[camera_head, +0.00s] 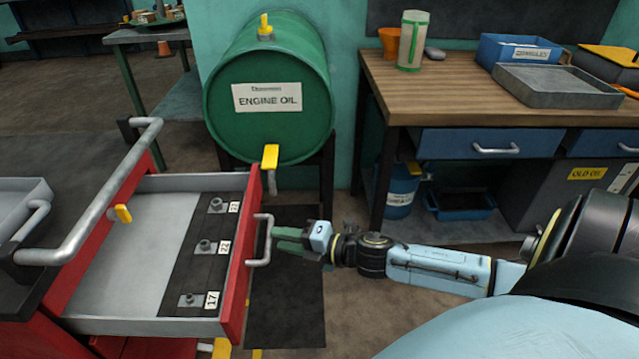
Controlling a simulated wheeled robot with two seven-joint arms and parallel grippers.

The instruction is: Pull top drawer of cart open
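The red cart (85,235) stands at the left. Its top drawer (120,255) is pulled out, showing a grey inside and a dark strip with several small metal parts labelled 27, 22 and 17. The drawer's red front (238,285) faces right and carries a grey bar handle (267,240). My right gripper (287,239) is just right of this handle, its green fingers pointing at it. The two fingers look apart, with nothing seen between them. Whether the tips touch the handle is hard to tell. My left gripper is not in view.
A green engine oil drum (268,90) lies on a stand behind the drawer, its yellow tap (270,157) close to the drawer's far corner. A wooden-topped workbench (460,100) with blue drawers stands at the right. The floor below my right forearm is clear.

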